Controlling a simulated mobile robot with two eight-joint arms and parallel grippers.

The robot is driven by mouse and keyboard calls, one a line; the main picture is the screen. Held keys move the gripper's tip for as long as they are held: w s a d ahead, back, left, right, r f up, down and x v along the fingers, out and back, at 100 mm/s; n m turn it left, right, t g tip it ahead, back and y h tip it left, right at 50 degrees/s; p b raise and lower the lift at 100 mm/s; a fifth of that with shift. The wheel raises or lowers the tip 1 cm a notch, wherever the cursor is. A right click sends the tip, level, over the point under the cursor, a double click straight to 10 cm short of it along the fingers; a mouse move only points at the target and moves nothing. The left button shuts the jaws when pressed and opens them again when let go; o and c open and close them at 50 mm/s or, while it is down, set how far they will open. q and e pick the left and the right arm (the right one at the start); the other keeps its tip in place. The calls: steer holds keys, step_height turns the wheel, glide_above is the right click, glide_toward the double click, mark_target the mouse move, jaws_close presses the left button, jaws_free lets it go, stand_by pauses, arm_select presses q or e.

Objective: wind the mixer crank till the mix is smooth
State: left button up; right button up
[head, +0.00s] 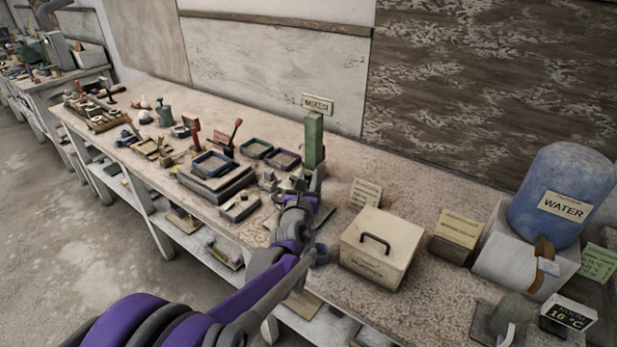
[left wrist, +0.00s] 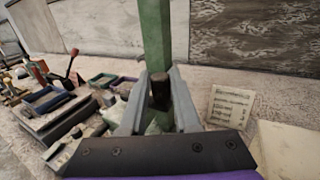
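The mixer is a tall green post (head: 313,142) standing on the bench under a small wall sign (head: 317,103). The post also shows in the left wrist view (left wrist: 156,35). My left gripper (head: 300,188) is at the front of the post. In the left wrist view its two grey fingers (left wrist: 159,90) stand on either side of a dark upright crank handle (left wrist: 160,92) and appear closed on it. The crank arm below the handle is mostly hidden by the gripper. The mix cannot be made out. My right gripper is not in view.
A cream lidded box (head: 381,248) stands close to the right of my left arm, with a written card (head: 366,193) behind it. Trays (head: 214,164) and small tools crowd the bench to the left. A blue water barrel (head: 563,190) stands at the far right.

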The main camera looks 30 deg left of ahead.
arm_select(q)
steer(key=shift+o, duration=0.2)
steer(key=shift+s+d, duration=0.1)
steer(key=shift+s, duration=0.2)
steer(key=v, duration=1)
steer(key=shift+s, duration=0.1)
stand_by(0.3)
